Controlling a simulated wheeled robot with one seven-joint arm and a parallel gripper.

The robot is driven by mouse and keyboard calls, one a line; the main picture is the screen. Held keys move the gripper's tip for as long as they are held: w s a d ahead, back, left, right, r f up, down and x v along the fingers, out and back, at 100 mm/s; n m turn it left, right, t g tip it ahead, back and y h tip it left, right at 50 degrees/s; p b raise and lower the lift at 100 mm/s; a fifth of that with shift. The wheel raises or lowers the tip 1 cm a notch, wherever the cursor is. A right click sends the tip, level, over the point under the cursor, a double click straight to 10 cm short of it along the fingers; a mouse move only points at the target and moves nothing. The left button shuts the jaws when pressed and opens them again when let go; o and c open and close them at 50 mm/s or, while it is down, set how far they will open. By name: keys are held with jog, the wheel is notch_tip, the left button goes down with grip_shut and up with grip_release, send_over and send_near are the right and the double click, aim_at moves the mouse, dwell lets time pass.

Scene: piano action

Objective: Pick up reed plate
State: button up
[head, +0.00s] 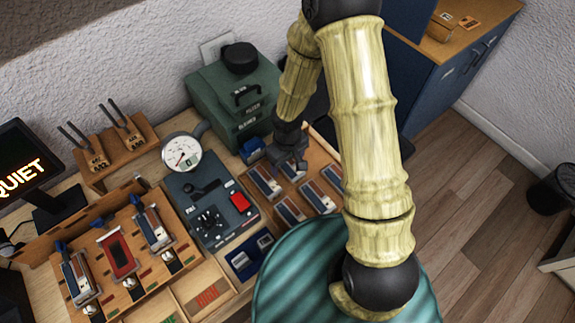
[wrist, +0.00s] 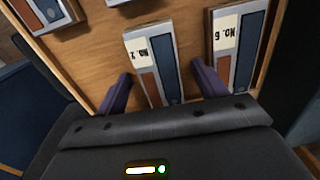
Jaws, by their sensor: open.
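Several reed plates lie in a wooden tray (head: 272,205); each is a small block with a pale label, a brown strip and a blue strip. My gripper (wrist: 162,86) is open, with two purple fingers on either side of one reed plate (wrist: 155,66), whose label appears upside down as "No." and a digit. I cannot tell whether the fingers touch it. Another reed plate (wrist: 234,48), labelled "No. 6", lies to the right. In the head view, my gripper (head: 292,163) is low over the back of the tray and partly hides the plate beneath.
Left of the tray is a dark blue device with a red button (head: 240,202) and a round gauge (head: 182,153). A green case (head: 238,100) stands behind. At front left is a wooden fixture (head: 130,245) holding more plates. A teal striped round surface (head: 290,270) is in front.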

aim_at(288, 164)
dwell(0.4)
jog(key=c, duration=1.1)
jog(key=shift+r, duration=0.15)
notch_tip(288, 164, up, 10)
jog(key=shift+f+p, duration=0.1)
jog(key=shift+p, duration=0.7)
